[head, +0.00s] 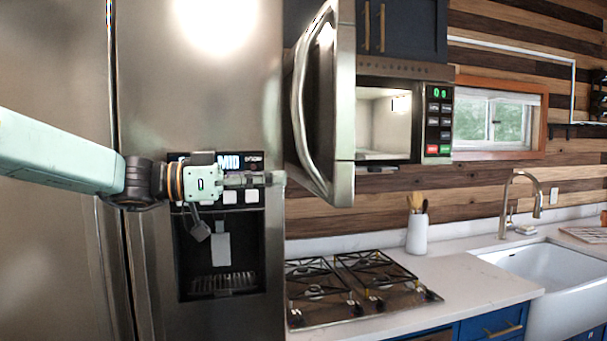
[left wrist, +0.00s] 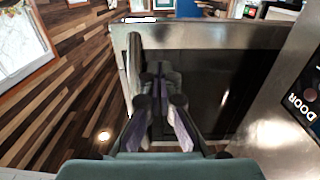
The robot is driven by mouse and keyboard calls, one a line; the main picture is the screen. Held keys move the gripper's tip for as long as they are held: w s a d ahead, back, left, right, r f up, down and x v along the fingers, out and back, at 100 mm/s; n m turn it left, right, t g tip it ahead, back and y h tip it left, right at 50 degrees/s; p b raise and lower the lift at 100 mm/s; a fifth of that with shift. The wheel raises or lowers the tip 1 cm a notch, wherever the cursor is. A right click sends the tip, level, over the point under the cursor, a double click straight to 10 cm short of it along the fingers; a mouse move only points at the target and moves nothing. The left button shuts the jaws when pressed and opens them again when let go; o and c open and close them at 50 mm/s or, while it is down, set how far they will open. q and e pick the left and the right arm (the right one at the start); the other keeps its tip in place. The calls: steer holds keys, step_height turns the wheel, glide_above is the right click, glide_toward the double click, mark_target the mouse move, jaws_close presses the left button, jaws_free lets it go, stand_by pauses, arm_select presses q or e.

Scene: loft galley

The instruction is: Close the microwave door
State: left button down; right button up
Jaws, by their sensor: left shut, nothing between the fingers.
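The microwave (head: 433,124) is mounted above the stove, its lit cavity (head: 386,122) visible. Its door (head: 343,105) stands wide open, swung out toward me, with the curved handle (head: 301,95) on its near left side. My left gripper (head: 277,178) is shut and empty, reaching in from the left in front of the fridge, its tips close to the lower end of the handle. In the left wrist view, the fingers (left wrist: 160,90) point at the door (left wrist: 212,75), just beside the handle (left wrist: 134,65). I cannot tell whether they touch it. My right gripper is not in view.
The steel fridge (head: 240,110) with its dispenser (head: 220,255) stands behind my left arm. Dark cabinets (head: 405,30) hang above the microwave.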

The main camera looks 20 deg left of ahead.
arm_select(q)
steer(key=p+x, duration=0.2)
steer(key=x, duration=0.4)
steer(key=shift+s, duration=0.1)
steer(key=shift+d, duration=0.2)
